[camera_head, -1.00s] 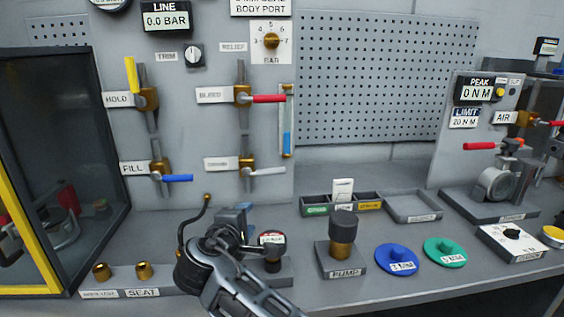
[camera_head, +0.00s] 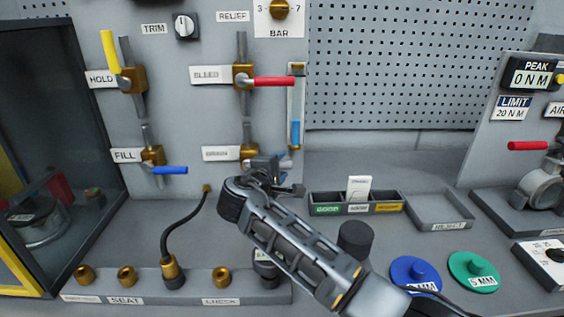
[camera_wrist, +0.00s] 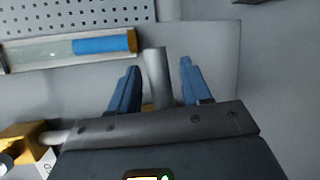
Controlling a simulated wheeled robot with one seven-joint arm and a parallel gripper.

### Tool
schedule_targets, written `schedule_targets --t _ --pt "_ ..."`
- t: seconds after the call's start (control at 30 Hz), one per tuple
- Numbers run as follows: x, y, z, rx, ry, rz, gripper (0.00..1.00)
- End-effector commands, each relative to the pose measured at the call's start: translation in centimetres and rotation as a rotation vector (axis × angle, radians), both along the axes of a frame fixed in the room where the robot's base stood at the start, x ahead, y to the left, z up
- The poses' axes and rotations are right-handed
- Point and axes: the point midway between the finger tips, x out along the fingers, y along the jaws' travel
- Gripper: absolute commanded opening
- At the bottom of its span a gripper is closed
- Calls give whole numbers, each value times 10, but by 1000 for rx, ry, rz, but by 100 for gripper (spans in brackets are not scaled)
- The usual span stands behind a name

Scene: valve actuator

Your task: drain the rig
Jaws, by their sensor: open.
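The drain valve has a brass body (camera_head: 248,157) low on the grey panel, right of its blurred label (camera_head: 222,153). My gripper (camera_head: 280,165) is in front of it and hides most of its lever in the head view. In the wrist view my gripper (camera_wrist: 157,88) is open, with blue fingers on either side of a grey lever (camera_wrist: 155,72). A gap shows at each side of the lever, and the fingers are not closed on it. The sight tube (camera_head: 296,115) holds blue liquid in its lower part; it also shows in the wrist view (camera_wrist: 80,47).
Above is the bleed valve with a red lever (camera_head: 272,82). Left are the hold valve's yellow lever (camera_head: 110,52) and the fill valve's blue lever (camera_head: 170,170). A black hose (camera_head: 175,230) stands from the bench fittings. Parts trays (camera_head: 440,208) lie to the right.

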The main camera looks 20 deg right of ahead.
Motion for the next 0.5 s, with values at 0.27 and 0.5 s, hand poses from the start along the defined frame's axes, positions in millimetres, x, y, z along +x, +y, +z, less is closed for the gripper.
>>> schedule_targets --t 0.27,0.5 --pt "15 -13 -4 -1 0 0 48" --pt "15 -13 -4 0 0 1 48"
